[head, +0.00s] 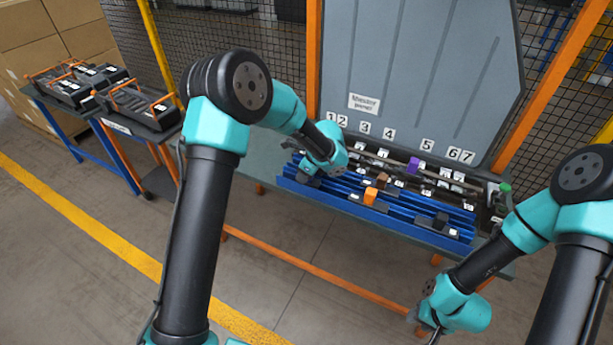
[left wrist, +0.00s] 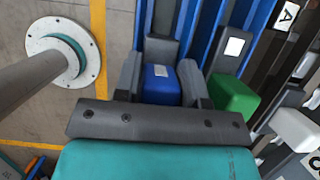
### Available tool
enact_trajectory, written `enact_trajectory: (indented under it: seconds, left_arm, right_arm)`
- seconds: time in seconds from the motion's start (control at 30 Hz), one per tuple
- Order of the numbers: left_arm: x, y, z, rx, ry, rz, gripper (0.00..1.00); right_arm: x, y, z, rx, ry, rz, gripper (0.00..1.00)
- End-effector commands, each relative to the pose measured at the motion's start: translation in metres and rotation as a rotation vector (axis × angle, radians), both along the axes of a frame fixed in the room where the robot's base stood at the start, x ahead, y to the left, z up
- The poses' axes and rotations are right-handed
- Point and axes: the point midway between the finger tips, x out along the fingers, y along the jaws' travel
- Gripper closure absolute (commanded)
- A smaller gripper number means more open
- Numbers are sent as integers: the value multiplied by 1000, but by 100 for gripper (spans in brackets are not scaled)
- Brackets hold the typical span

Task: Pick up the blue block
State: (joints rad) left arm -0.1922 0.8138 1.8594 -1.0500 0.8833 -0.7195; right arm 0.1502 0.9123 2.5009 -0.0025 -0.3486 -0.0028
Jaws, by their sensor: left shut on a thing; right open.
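The blue block (left wrist: 161,84) shows in the left wrist view, with a small white label on it. It sits between the two grey fingers of my left gripper (left wrist: 162,86), which is shut on it. A dark holder piece (left wrist: 160,50) is right behind the block, over the blue rails. I cannot tell whether the block is clear of the rails. In the head view my left gripper (head: 313,174) is at the left end of the blue rack (head: 340,200), and the block is hidden there. My right gripper (head: 430,328) is low at the right, away from the rack, open.
A green block (left wrist: 232,97) is close to the right of my left fingers. A grey numbered panel (head: 415,75) rises behind.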

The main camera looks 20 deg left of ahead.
Motion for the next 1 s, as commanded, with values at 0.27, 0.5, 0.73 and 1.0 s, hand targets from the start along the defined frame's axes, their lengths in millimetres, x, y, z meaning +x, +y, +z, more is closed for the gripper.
enact_trajectory:
  seconds: [0.27, 0.5, 0.73, 1.0]
  left_arm:
    - [1, 0, 27, -1, -4, 0, 94]
    - [1, 0, 71, 0, -5, 0, 94]
    - [1, 0, 97, 2, -3, 0, 94]
    - [0, 0, 100, 1, -1, 0, 94]
  right_arm:
    - [0, 0, 0, 0, 0, 0, 57]
    - [0, 0, 0, 0, 0, 0, 57]
    - [0, 0, 0, 0, 0, 0, 57]
    - [0, 0, 0, 0, 0, 0, 57]
